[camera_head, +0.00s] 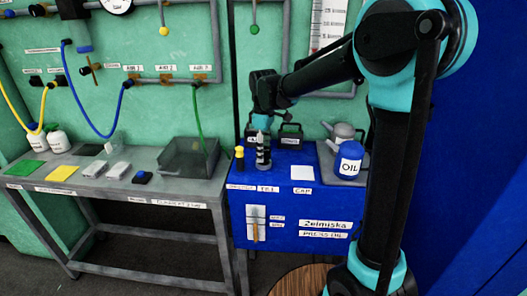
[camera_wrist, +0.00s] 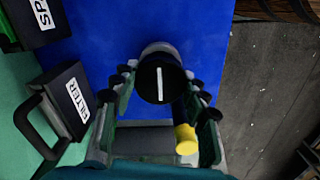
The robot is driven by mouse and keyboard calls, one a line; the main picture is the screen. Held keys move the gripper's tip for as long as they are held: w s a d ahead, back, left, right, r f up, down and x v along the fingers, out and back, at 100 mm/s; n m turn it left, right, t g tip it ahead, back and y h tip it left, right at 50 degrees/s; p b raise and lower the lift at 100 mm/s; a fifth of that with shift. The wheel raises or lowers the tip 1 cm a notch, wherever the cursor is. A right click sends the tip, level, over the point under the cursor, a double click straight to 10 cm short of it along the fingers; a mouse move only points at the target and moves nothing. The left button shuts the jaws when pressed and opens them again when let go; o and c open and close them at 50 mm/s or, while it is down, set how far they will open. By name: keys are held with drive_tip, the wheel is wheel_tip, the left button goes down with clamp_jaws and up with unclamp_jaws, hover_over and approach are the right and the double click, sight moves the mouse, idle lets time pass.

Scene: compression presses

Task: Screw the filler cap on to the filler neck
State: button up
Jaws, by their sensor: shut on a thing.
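The filler cap (camera_wrist: 160,84), black and round with a white line across its top, sits between the fingers of my gripper (camera_wrist: 160,88) in the wrist view. My gripper is shut on it. The pale grey filler neck (camera_wrist: 158,48) shows just behind the cap, mostly hidden by it; I cannot tell whether the cap is seated on it or how far it is turned.
A yellow-topped post (camera_head: 239,156) stands close to my gripper; its yellow top (camera_wrist: 185,138) shows by the right finger. A black box marked FILTER (camera_wrist: 64,100) is at the left. A white pad (camera_head: 302,173) by the CAP label is bare. An OIL can (camera_head: 348,160) stands right.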

sight(264, 150)
drive_tip(key=shift+f, duration=0.95)
drive_tip(key=o, duration=1.3)
drive_tip(key=shift+r, duration=0.1)
wheel_tip(264, 150, up, 12)
drive_tip(key=shift+f, duration=0.1)
